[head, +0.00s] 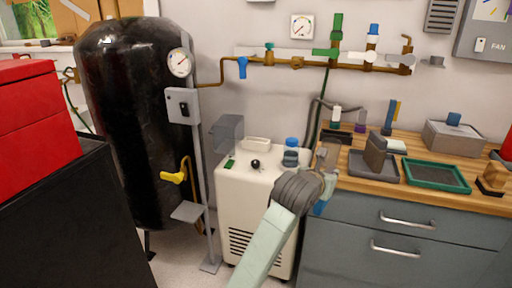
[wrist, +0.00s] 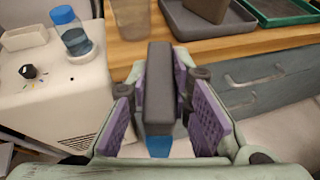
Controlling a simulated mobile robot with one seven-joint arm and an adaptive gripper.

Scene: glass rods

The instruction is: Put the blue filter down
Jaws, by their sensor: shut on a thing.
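The blue filter (wrist: 158,95) has a long dark grey body with a blue end at the bottom. My gripper (wrist: 165,110) is shut on it, with purple pads on both sides, and it stands roughly upright in the wrist view. In the head view my gripper (head: 326,186) is at the left front edge of the wooden counter (head: 400,194), beside the white machine. The filter's blue end (head: 320,208) shows there below the fingers, and most of its body is hidden.
A grey tray (head: 358,164) holds a dark grey block (head: 376,152). A green-rimmed tray (head: 437,187) lies to its right. A clear blue-capped bottle (head: 291,154) stands on the white machine (head: 240,190). A brownish cup (wrist: 130,18) stands near the counter edge. Drawers are below.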

